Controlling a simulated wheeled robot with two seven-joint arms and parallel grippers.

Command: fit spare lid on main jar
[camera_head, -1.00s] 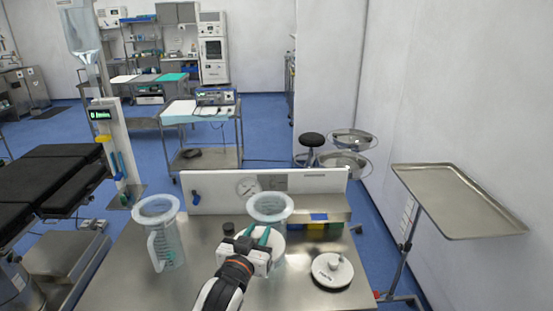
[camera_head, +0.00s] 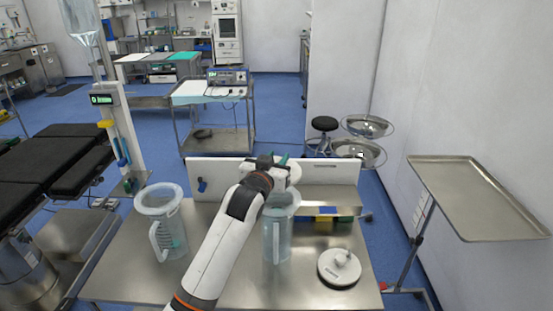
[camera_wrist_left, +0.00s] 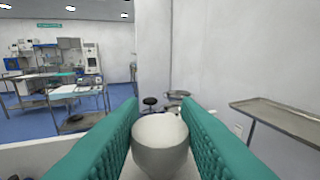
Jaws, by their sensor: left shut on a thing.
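My left gripper (camera_head: 279,161) is shut on a white lid (camera_head: 294,174), raised above the rear of the steel table. The lid's rounded pale knob (camera_wrist_left: 160,143) sits between the teal finger pads in the left wrist view. A clear jar (camera_head: 277,238) stands open and upright below the gripper, its rim partly hidden by my arm. A second clear jar (camera_head: 172,235) with a handle stands open to the left. Another white lid (camera_head: 339,268) with a knob lies on the table at right. I cannot tell which jar is the main one. My right gripper is not in view.
The steel table (camera_head: 125,268) has a raised white back panel (camera_head: 335,172) behind the jars. Blue, yellow and green items (camera_head: 328,213) sit near its rear right. An empty metal tray stand (camera_head: 478,200) is at right. The table's front left is clear.

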